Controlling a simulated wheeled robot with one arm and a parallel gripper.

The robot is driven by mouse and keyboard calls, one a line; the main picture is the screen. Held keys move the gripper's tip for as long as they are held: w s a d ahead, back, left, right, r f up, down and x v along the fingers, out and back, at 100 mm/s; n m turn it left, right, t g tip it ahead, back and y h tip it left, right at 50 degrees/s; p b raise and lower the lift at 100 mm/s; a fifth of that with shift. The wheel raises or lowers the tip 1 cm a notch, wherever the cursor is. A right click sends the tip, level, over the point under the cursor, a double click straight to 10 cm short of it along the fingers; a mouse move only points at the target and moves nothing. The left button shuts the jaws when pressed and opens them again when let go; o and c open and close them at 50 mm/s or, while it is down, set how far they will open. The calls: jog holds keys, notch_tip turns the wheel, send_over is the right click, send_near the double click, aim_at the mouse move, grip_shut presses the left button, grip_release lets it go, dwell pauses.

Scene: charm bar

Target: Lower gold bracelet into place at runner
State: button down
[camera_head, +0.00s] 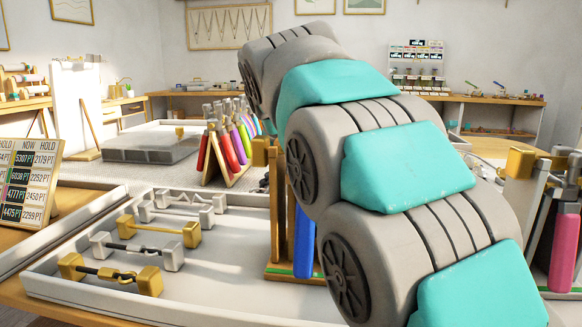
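My arm fills the middle and right of the head view, and my gripper does not show; whether it holds anything cannot be seen. A gold block (261,152) shows just left of my arm, above a wooden stand with a blue tube; the rest of it is hidden behind the arm. A bracelet-like piece with gold end blocks (150,281) lies at the front of the white tray (245,205). Another gold-ended one (191,235) lies farther back in it, with silver-ended ones (174,257) among them. A pale speckled cloth (110,172), possibly the runner, lies behind the tray.
A price board (30,180) stands at the left. A rack of coloured tubes (230,150) and a grey slab (150,148) stand behind the tray. At the right, a pink tube (565,252) stands close to my arm.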

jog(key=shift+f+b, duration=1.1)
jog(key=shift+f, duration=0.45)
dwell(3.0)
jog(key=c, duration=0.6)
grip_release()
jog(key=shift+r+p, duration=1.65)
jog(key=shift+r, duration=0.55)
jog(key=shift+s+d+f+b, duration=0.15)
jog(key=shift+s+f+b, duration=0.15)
jog(key=shift+b, duration=0.15)
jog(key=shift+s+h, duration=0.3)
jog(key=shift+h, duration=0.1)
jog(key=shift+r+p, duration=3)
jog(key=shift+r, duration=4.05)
